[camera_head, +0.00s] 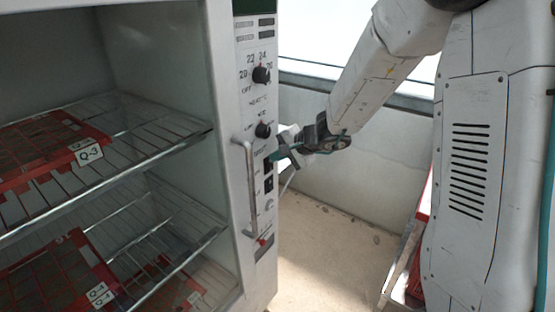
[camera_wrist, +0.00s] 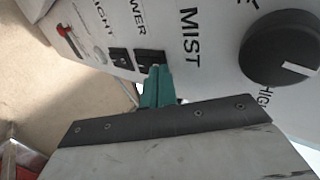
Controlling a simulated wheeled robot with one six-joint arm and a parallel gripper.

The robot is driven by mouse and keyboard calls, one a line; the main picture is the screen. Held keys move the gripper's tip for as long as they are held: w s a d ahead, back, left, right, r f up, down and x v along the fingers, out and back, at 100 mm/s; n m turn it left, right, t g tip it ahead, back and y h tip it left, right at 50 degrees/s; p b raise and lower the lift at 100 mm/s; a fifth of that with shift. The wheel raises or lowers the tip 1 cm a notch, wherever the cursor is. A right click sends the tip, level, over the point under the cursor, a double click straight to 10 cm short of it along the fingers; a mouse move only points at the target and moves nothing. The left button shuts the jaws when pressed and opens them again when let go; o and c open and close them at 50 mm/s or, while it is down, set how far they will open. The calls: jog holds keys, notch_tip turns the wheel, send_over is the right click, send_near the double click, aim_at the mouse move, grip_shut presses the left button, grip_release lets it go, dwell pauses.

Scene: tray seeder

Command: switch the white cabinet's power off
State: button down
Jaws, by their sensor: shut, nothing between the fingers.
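The white cabinet's control panel (camera_head: 256,110) runs down its right front edge. In the wrist view the black power switch (camera_wrist: 150,62) sits beside the "POWER" label, and a similar light switch (camera_wrist: 120,58) lies to its left. In the head view the power switch (camera_head: 267,164) is partly covered by my gripper. My gripper (camera_head: 276,155) has teal fingertips, which also show in the wrist view (camera_wrist: 158,84). It is shut and empty, with its tips right at the power switch's lower edge in the wrist view. I cannot tell whether they touch it or which way the switch is set.
The heat knob (camera_head: 261,75) and mist knob (camera_head: 263,130) are above the switches. A vertical handle (camera_head: 246,185) stands out left of them. A red-tipped control (camera_head: 262,241) is lower down. Wire shelves (camera_head: 150,130) in the open cabinet carry red trays (camera_head: 40,150).

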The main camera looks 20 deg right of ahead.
dwell(0.3)
jog(key=v, duration=1.3)
jog(key=shift+r, duration=0.2)
